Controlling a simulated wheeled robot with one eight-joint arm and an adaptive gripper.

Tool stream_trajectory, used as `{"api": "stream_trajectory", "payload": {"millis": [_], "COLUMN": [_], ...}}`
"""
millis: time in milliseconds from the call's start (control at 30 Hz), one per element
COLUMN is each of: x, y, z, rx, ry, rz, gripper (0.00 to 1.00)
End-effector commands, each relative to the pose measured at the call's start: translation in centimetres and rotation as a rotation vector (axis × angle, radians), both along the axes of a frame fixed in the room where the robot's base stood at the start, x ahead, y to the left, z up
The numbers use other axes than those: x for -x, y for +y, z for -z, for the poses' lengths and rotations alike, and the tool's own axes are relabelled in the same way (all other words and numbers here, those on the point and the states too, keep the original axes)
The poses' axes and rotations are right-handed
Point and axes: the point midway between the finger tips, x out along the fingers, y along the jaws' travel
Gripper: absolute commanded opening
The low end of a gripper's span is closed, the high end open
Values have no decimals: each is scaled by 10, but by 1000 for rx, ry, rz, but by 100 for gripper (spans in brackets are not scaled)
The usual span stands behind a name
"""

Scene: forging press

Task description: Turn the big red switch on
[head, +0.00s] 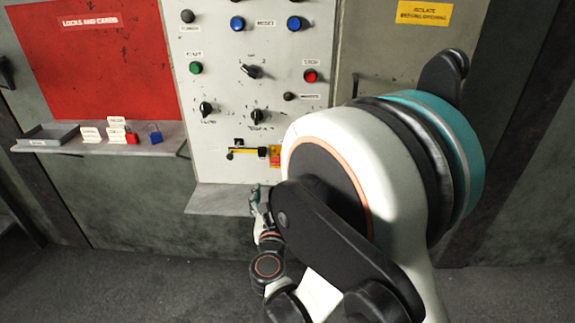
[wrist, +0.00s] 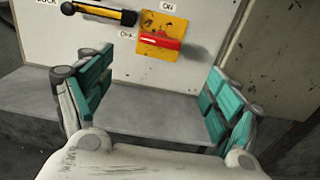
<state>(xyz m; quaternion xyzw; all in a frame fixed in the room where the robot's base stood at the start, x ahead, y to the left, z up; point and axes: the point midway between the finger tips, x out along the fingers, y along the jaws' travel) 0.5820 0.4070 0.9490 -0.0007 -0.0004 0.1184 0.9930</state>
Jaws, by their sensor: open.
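The big red switch (wrist: 160,42) has a red handle on a yellow plate on the white panel. Its handle lies roughly level, with the "ON" label above the plate and an off label at its left end. In the head view the switch (head: 275,155) shows only in part, with my arm covering its right side. My gripper (wrist: 158,97) is open and empty, its teal-padded fingers spread wide in front of and below the switch, not touching it. In the head view my gripper (head: 258,200) is small beside the panel's lower ledge.
A yellow-and-black bar with a black knob (wrist: 68,8) sits left of the switch. A grey ledge (wrist: 150,105) juts out below the panel. Buttons and knobs (head: 250,71) fill the panel above. A shelf (head: 60,146) with a tray, cards and padlocks is at left.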

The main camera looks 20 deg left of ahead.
Motion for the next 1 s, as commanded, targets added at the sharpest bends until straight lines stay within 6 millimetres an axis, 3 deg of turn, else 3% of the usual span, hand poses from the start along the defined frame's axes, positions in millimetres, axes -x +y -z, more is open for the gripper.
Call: {"api": "stream_trajectory", "payload": {"millis": [267, 700, 1000], "x": [-25, -105, -132], "y": [5, 24, 31], "z": [-5, 2, 0], "rx": [0, -1, -2], "ry": [0, 1, 1], "rz": [3, 2, 1], "gripper": [83, 83, 83]}}
